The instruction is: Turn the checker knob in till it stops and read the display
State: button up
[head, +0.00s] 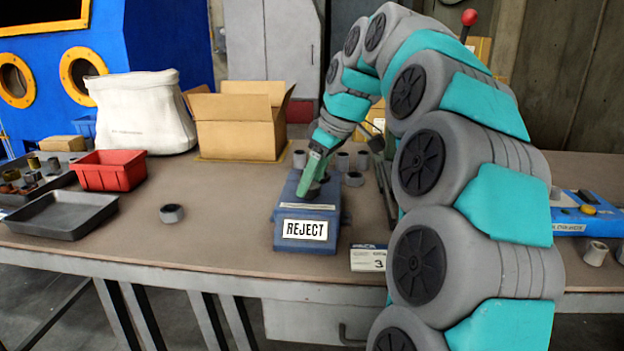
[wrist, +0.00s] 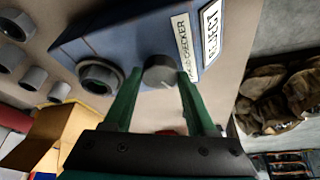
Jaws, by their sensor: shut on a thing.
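The blue checker box (head: 285,207) stands on the bench near the middle of the head view. Its white front display (head: 303,229) reads REJECT; part of the same display (wrist: 212,32) shows in the wrist view. The round grey checker knob (wrist: 163,68) is on the box face, beside the label strip (wrist: 182,47). My gripper (wrist: 160,77) has its two green fingers on either side of the knob, shut on it. In the head view my gripper (head: 314,178) reaches down onto the box top and mostly hides the knob. A dark grey ring (wrist: 100,76) sits on the box beside the knob.
Several grey collars stand behind the box, and one collar (head: 171,213) lies alone to its left. A small card (head: 369,257) marked 3 is at the bench front. A red bin (head: 108,171), a grey tray (head: 62,214) and an open carton (head: 237,127) are left and behind.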

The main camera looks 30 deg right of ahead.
jog(key=c, duration=0.4)
jog(key=shift+m, duration=0.3)
jog(key=m+h+b, duration=0.1)
jog(key=m, duration=0.1)
jog(key=m+t+h+b, duration=0.1)
jog(key=m, duration=0.2)
jog(key=shift+a+m, duration=0.1)
jog(key=shift+m, duration=0.2)
jog(key=m+h, duration=0.1)
jog(key=m, duration=0.2)
jog(key=shift+a+h+b, duration=0.1)
jog(key=shift+h+b, duration=0.2)
jog(key=shift+b, duration=0.05)
jog(key=shift+a+m+g+h, duration=0.1)
jog(key=shift+m+g+h, duration=0.3)
jog(key=shift+m, duration=1.3)
jog(key=o, duration=1.3)
